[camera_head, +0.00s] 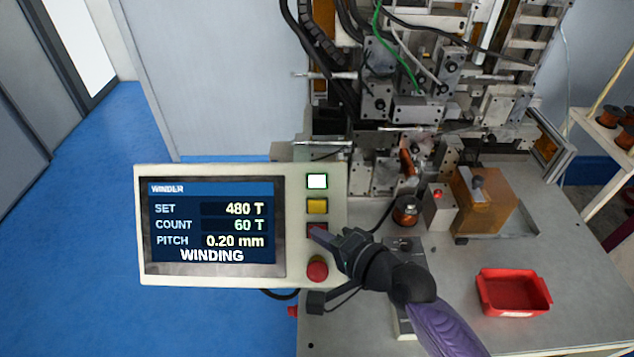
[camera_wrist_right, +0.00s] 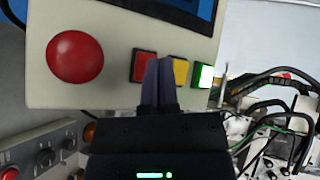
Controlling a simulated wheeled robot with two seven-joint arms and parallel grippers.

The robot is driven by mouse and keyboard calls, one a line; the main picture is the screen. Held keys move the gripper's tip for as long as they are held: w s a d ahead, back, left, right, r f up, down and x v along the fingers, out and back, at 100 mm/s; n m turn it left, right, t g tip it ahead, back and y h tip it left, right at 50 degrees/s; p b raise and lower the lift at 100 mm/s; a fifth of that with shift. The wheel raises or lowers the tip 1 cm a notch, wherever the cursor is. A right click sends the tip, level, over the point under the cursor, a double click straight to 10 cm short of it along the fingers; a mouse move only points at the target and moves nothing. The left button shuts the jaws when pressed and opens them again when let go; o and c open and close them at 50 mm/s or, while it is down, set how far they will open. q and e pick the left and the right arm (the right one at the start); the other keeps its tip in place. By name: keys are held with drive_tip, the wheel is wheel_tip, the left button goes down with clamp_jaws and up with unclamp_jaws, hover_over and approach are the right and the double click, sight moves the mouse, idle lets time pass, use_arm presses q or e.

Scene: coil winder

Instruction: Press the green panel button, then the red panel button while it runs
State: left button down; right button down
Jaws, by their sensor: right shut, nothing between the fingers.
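The control panel (camera_head: 293,250) has a screen (camera_head: 211,225) reading SET 480 T, COUNT 60 T, PITCH 0.20 mm and WINDING. The green button (camera_head: 317,181) at the top of its button column is lit, nearly white; it also glows in the wrist view (camera_wrist_right: 205,74). The square red button (camera_head: 314,229) is partly covered by my right gripper (camera_head: 320,237). In the wrist view the shut, empty fingers (camera_wrist_right: 158,70) overlap the edge of the red button (camera_wrist_right: 142,66), beside the yellow one. I cannot tell whether they touch it. My left gripper is out of view.
A yellow button (camera_head: 317,206) sits between green and red. A round red mushroom button (camera_head: 317,271) is just below my fingers; it is large in the wrist view (camera_wrist_right: 75,57). The winding machine (camera_head: 415,105) stands behind, and a red tray (camera_head: 512,293) is on the table at right.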

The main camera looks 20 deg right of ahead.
drive_tip(key=shift+w, duration=0.1)
drive_tip(key=shift+w+f, duration=0.25)
idle(0.3)
drive_tip(key=shift+w+d+f+b, duration=0.15)
drive_tip(key=shift+w+f+b, duration=0.15)
drive_tip(key=shift+b, duration=0.15)
idle(0.5)
drive_tip(key=shift+s+r, duration=0.1)
drive_tip(key=shift+s+a+r+p, duration=0.2)
drive_tip(key=shift+s+r+p, duration=0.35)
drive_tip(key=shift+p, duration=0.35)
